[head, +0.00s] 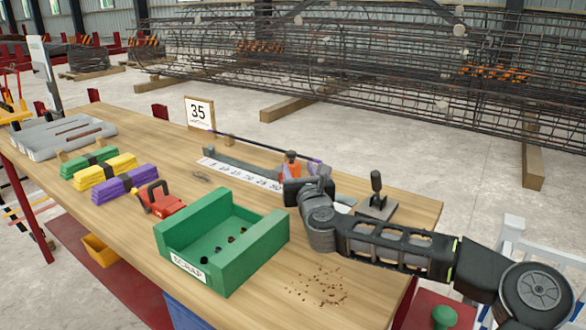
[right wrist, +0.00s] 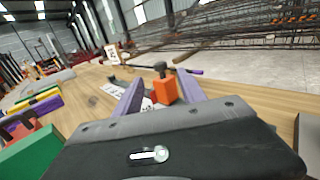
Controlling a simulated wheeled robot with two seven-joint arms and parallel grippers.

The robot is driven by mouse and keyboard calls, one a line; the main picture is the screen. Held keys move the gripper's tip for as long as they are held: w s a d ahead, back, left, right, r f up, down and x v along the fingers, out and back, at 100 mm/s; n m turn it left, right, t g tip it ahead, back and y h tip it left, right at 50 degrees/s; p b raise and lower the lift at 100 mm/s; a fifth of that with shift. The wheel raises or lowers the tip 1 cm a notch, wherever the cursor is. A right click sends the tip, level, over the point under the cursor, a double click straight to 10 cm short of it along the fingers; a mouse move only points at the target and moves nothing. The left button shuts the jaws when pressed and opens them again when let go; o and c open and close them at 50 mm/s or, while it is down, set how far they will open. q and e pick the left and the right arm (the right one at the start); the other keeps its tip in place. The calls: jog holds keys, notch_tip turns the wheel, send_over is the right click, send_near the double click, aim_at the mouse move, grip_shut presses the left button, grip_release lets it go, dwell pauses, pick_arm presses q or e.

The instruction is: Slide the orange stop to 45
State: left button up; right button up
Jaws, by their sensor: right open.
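The orange stop (head: 291,169) stands on the white numbered scale (head: 240,174) toward its right end. A dark rod with purple ends (head: 262,145) runs behind the scale. My left gripper is not in view.
A green scrap tray (head: 222,240) is in front, with a red tool (head: 160,198) and colored bundles (head: 105,174) to the left. A black lever device (head: 376,196) stands right of my gripper.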

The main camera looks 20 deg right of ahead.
aim_at(293, 155)
jog(key=shift+r, duration=0.1)
jog(key=shift+x, duration=3.9)
jog(key=shift+c, duration=0.2)
grip_shut()
